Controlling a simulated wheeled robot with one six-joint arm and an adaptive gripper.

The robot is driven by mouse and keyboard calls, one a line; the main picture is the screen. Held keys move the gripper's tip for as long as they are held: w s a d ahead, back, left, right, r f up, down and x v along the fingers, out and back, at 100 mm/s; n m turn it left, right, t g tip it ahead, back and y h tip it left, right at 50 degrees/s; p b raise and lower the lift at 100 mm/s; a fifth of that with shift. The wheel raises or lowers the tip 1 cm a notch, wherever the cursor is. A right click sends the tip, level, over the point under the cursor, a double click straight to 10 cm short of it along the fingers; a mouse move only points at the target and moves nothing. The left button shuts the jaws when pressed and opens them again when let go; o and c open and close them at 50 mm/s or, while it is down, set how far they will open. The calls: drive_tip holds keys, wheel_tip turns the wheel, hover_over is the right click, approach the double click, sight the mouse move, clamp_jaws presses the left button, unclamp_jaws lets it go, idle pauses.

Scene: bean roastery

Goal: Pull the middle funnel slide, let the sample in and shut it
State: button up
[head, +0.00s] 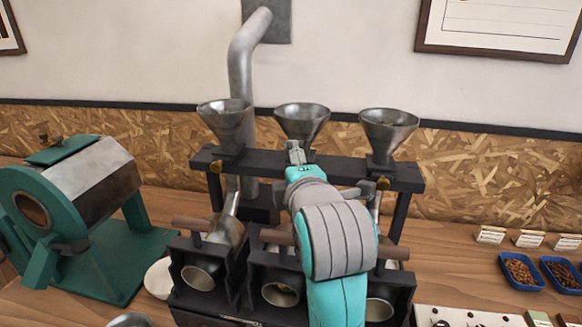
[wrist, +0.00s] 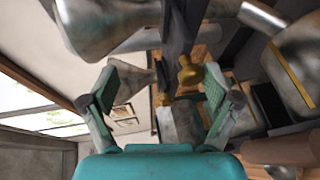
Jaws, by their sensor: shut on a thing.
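The middle funnel (head: 302,120), a grey metal cone, stands on the dark rack beam (head: 345,170). My gripper (head: 296,157) is directly below it at the beam's front and hides the middle slide. My arm covers part of what lies below. In the wrist view my gripper's two green-padded fingers (wrist: 163,88) reach forward, with a brass knob (wrist: 190,74) close to the right finger. My gripper is shut on the middle slide's knob; the contact itself is not clear. How far out the slide is, I cannot tell. No sample is visible in the funnel.
Left funnel (head: 226,120) and right funnel (head: 388,132) flank it, with brass knobs (head: 215,166) and (head: 383,183) below. Metal drums (head: 281,293) stand in front underneath. A green roaster (head: 85,190) is at left; blue bean trays (head: 520,272) and a panel (head: 470,318) are at right.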

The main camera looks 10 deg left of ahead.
drive_tip(key=shift+s+d+r+t, duration=0.2)
drive_tip(key=shift+s+r, duration=0.2)
drive_tip(key=shift+s, duration=0.15)
drive_tip(key=shift+s+d+r+t, duration=0.1)
drive_tip(key=shift+s+d+r, duration=0.05)
drive_tip(key=shift+s+r, duration=0.35)
drive_tip(key=shift+c, duration=1)
drive_tip(key=shift+s+d+f, duration=0.15)
drive_tip(key=shift+s+d, duration=0.15)
drive_tip(key=shift+s, duration=0.45)
drive_tip(key=shift+s+d+f, duration=0.15)
drive_tip(key=shift+s+d, duration=0.1)
drive_tip(key=shift+s, duration=0.55)
drive_tip(key=shift+s+d+f, duration=0.15)
drive_tip(key=shift+s+d, duration=0.15)
drive_tip(key=shift+s, duration=0.45)
